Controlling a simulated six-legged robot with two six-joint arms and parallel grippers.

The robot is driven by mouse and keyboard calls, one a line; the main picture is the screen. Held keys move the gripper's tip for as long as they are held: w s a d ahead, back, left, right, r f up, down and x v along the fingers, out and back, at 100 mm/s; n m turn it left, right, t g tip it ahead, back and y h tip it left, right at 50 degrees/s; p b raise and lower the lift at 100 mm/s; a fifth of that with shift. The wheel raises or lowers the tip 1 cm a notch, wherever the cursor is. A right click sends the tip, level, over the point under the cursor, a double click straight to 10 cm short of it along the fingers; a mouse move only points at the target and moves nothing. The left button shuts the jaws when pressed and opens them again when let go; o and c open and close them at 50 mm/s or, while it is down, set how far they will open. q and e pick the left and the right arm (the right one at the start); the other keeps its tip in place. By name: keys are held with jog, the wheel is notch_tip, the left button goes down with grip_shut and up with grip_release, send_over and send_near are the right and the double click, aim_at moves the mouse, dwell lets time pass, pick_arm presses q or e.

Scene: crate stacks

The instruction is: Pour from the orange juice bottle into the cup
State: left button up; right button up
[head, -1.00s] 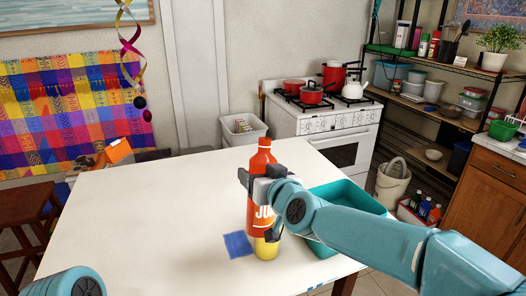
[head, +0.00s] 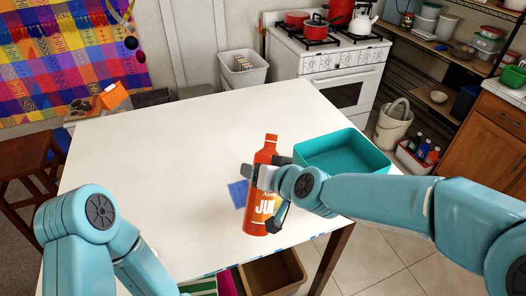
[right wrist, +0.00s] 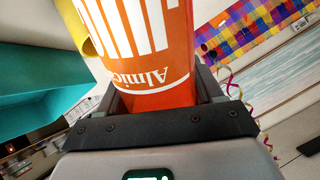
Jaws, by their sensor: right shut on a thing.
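The orange juice bottle (head: 257,215) is in my right gripper (head: 268,180), slightly tilted above the near part of the white table. The jaws are shut around its side. In the right wrist view the orange bottle (right wrist: 155,98) fills the space between the fingers, its label lettering upside down. The yellow cup (head: 273,203) shows only as a small patch at the bottle's right edge, mostly hidden by bottle and gripper. A yellow edge of it appears beside the bottle in the right wrist view (right wrist: 82,32). My left arm is at the left; its gripper is out of view.
A blue cloth square (head: 237,194) lies left of the bottle. A teal tray (head: 345,170) stands at the table's right edge, behind my right arm. The table's left and far parts (head: 150,150) are clear. A brown box (head: 274,272) is below the near edge.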

notch_tip(320, 180, down, 8)
jog(key=s+m+g, duration=0.1)
jog(key=s+g, duration=0.1)
jog(key=g, duration=0.1)
jog(key=shift+a+r+m+g+b, duration=0.2)
jog(key=shift+m+g+b, duration=0.1)
jog(key=shift+m, duration=0.1)
jog(key=shift+s, duration=0.1)
jog(key=shift+s+r+g+y+p, duration=0.25)
jog(key=shift+r+g+p, duration=0.4)
jog(key=shift+p, duration=0.8)
dwell(0.5)
jog(key=shift+w+f, duration=0.1)
